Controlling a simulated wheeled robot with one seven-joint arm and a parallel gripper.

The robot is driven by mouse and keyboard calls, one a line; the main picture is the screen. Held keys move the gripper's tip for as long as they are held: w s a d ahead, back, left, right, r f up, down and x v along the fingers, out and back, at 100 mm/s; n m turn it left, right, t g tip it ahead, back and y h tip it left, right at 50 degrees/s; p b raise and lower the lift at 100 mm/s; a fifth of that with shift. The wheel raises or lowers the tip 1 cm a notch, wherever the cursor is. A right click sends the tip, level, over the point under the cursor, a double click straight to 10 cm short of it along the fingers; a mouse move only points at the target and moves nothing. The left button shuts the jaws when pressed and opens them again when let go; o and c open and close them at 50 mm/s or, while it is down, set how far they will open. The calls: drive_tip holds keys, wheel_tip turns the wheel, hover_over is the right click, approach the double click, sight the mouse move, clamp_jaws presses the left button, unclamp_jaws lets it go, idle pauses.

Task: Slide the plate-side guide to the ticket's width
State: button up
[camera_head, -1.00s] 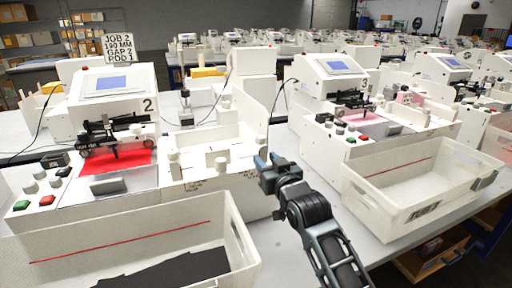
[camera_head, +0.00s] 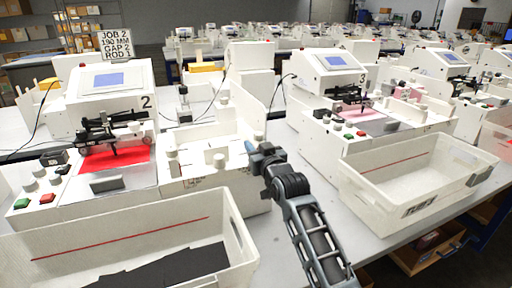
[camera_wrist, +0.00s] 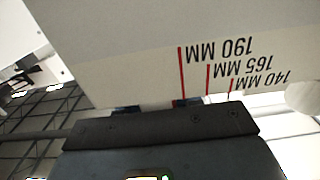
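The job ticket (camera_head: 116,45) above machine 2 reads JOB 2, 190 MM, GAP 2, ROD 1. Machine 2 (camera_head: 112,88) has a white tray area (camera_head: 205,170) on its right with small white blocks and posts; I cannot tell for sure which piece is the plate-side guide. My gripper (camera_head: 257,149) is just right of this tray, apart from the posts. In the wrist view, a white surface with red marks at 190 MM (camera_wrist: 182,72), 165 MM and 140 MM appears upside down just beyond my gripper (camera_wrist: 155,106). The fingertips are apart, with nothing seen between them.
A white bin (camera_head: 130,240) with dark sheets stands in front of machine 2. An empty bin (camera_head: 415,180) stands in front of machine 3 (camera_head: 340,80), to the right. A tall white panel (camera_head: 240,105) rises behind the tray. Grey table top shows between the machines.

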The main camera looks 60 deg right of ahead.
clamp_jaws()
drive_tip(key=shift+w+a, duration=0.1)
drive_tip(key=shift+a, duration=0.05)
drive_tip(key=shift+w+a, duration=0.1)
drive_tip(key=shift+a, duration=0.05)
drive_tip(key=shift+o, duration=1.8)
unclamp_jaws()
